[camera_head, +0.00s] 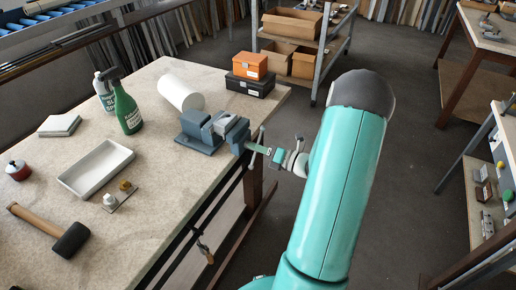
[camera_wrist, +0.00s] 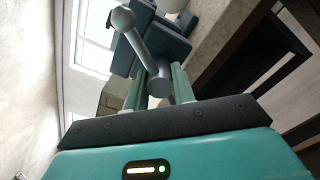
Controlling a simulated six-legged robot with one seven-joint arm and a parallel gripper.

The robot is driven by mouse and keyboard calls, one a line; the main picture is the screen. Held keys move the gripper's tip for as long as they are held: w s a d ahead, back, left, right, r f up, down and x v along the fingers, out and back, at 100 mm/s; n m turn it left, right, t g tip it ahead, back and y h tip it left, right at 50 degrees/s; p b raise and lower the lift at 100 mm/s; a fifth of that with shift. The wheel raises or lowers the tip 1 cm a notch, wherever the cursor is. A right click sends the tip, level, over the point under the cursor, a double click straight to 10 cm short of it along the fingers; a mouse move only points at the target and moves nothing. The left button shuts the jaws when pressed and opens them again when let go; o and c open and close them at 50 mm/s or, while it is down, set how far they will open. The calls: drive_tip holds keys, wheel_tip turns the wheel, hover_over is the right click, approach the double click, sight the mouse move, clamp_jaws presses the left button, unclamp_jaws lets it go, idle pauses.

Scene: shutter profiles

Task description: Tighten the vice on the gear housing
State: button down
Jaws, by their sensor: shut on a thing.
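The blue-grey vice (camera_head: 197,132) stands at the right edge of the bench. A lighter grey block, seemingly the gear housing (camera_head: 226,124), sits between its jaws; its contact with them is too small to judge. The vice's handle bar (camera_head: 252,160) hangs just past the bench edge, slightly tilted. My gripper (camera_head: 262,150) reaches it from the right and is shut on the bar. In the wrist view the grey handle bar (camera_wrist: 138,45), with its rounded end, runs between my two teal fingers (camera_wrist: 158,85). The dark vice body shows behind it.
A white cylinder (camera_head: 181,91), an orange box (camera_head: 250,66) on a black case, and a green spray bottle (camera_head: 126,108) stand near the vice. A white tray (camera_head: 97,167) and a mallet (camera_head: 55,232) lie farther left. Open floor lies right of the bench.

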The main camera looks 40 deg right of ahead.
drive_tip(key=shift+s, duration=0.15)
drive_tip(key=c, duration=1.2)
unclamp_jaws()
drive_tip(key=shift+s, duration=0.1)
drive_tip(key=shift+o, duration=0.2)
drive_tip(key=v, duration=1.3)
drive_tip(key=shift+s, duration=0.25)
drive_tip(key=shift+d, duration=0.1)
